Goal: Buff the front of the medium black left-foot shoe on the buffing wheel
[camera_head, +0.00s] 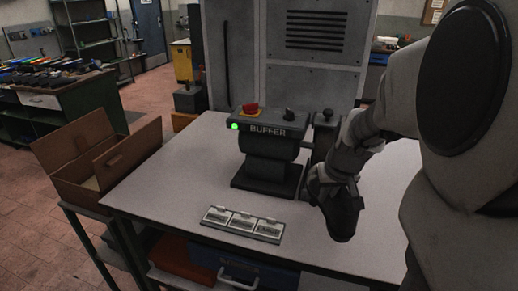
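The dark buffer machine (268,160), labelled BUFFER, stands on the grey table (190,170). Its green light (235,126) is lit, and a red button (250,109) sits on top. The buffing wheel (324,132) appears as a dark shape on the machine's right side, partly hidden by my arm. My gripper (333,183) is shut on a black shoe (343,218), just in front of and below the wheel, over the table. The shoe hangs with one end pointing down. Whether it touches the wheel cannot be told, and its size and foot side cannot be read.
Three small labelled plates (242,223) lie at the table's front edge. An open cardboard box (100,160) stands to the left of the table. A grey cabinet (290,50) closes off the back. The table's left part is clear.

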